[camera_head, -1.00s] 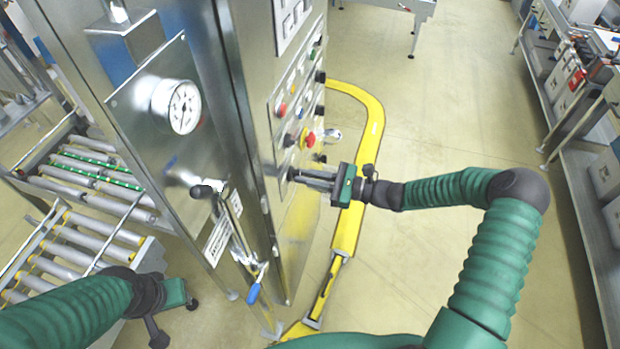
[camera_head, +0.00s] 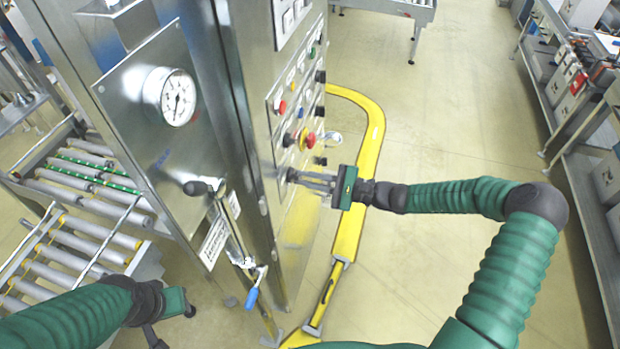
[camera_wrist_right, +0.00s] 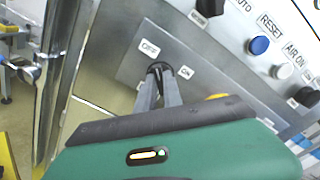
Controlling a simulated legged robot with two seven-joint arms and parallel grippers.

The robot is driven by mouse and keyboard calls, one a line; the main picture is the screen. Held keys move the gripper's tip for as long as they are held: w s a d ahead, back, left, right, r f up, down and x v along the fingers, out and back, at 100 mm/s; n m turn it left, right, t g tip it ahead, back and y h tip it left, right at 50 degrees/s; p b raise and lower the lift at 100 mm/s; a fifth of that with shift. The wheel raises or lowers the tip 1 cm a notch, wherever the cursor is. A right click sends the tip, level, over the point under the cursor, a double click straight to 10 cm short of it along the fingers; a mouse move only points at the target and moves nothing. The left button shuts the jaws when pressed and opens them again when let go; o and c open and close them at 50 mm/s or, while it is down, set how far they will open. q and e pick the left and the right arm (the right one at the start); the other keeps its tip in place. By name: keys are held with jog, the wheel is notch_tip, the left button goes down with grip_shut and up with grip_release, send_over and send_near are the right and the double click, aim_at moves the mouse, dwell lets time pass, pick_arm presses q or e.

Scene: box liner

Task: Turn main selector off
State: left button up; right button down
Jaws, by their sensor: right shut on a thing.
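The main selector (camera_wrist_right: 158,70) is a black knob on the grey control panel, with an OFF label (camera_wrist_right: 149,48) and an ON label (camera_wrist_right: 186,72) beside it in the right wrist view. My right gripper (camera_head: 294,176) is at the lower near corner of the panel. In the right wrist view its fingers (camera_wrist_right: 160,85) are closed around the knob, which they partly hide. The knob's exact pointing angle cannot be told.
The panel (camera_head: 291,110) carries several buttons, among them a red mushroom button (camera_head: 310,140) just above my right gripper. A blue button (camera_wrist_right: 259,45) shows in the wrist view. A yellow floor rail (camera_head: 350,225) runs below my right arm. A roller conveyor (camera_head: 90,230) stands at left.

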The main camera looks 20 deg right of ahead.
jog(key=shift+w+r, duration=0.1)
jog(key=shift+r, duration=0.15)
jog(key=c, duration=1.6)
grip_release()
jog(key=shift+d, duration=0.1)
jog(key=shift+c, duration=0.2)
jog(key=shift+o, duration=0.8)
jog(key=shift+s+f, duration=0.1)
jog(key=shift+s, duration=0.1)
jog(key=shift+f, duration=0.15)
jog(key=shift+s+d, duration=0.1)
jog(key=shift+d, duration=0.3)
jog(key=b+v, duration=0.3)
jog(key=v, duration=1.3)
jog(key=shift+s+b, duration=0.25)
jog(key=shift+b, duration=0.05)
